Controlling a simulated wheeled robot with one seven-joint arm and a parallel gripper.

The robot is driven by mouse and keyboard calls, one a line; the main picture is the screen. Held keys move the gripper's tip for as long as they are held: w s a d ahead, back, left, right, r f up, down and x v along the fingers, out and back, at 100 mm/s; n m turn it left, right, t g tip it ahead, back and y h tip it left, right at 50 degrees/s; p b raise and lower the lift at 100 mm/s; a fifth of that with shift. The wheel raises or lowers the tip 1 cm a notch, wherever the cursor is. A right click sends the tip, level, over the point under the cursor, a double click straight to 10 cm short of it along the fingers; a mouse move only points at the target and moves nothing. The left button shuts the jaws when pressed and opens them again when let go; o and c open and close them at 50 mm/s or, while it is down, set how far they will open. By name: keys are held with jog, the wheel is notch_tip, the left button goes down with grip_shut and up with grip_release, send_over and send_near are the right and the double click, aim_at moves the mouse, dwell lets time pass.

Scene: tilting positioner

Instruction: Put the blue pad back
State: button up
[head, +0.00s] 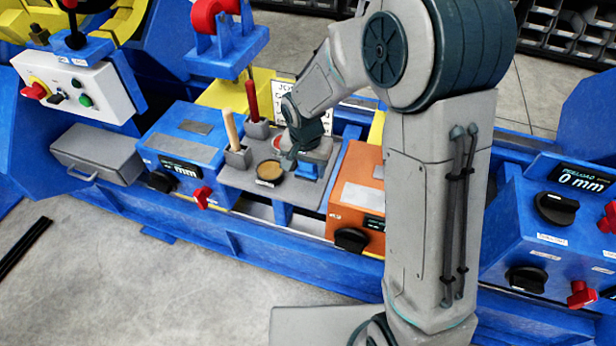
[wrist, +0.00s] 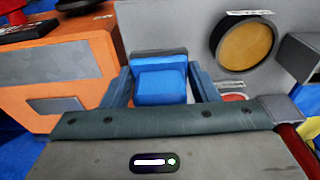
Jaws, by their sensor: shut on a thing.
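The blue pad (wrist: 160,86) shows in the wrist view between the two fingers of my gripper (wrist: 160,92). It is a small block with a raised back edge. In the head view the blue pad (head: 308,171) is at the right side of the grey tray (head: 238,182), just below my gripper (head: 303,160). My gripper is shut on it. The pad is at or close to the tray surface; whether it touches cannot be told. Its underside is hidden.
A round tan disc (head: 270,171) lies left of the pad. A wooden handle (head: 231,132) and a red handle (head: 251,102) stand upright in holders on the tray. An orange box (head: 358,193) is close on the right, a blue box (head: 184,152) on the left.

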aim_at(308, 177)
jog(key=shift+f+b, duration=0.4)
jog(key=shift+f, duration=1.5)
jog(key=shift+f, duration=0.1)
jog(key=shift+f, duration=0.15)
jog(key=o, duration=1)
jog(key=shift+o, duration=0.2)
jog(key=shift+r, duration=0.2)
